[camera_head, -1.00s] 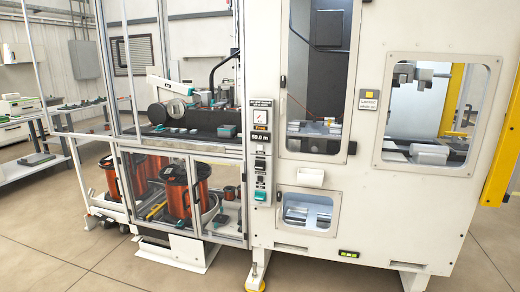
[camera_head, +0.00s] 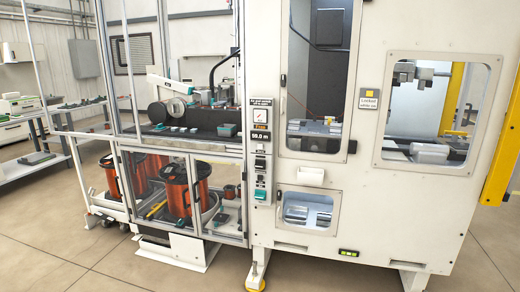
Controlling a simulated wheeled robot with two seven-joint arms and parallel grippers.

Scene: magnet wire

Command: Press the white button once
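A narrow control strip (camera_head: 260,140) runs down the front of the white machine, between the glazed left section and the tall window. A teal part (camera_head: 261,195) is at the strip's bottom. Neither of my grippers is in view.
The white machine (camera_head: 380,220) fills the middle and right. Copper wire spools (camera_head: 178,190) stand behind the lower left doors. A yellow post (camera_head: 502,135) is at the right edge. A bench (camera_head: 40,165) stands at the left. Open floor (camera_head: 60,250) lies in front.

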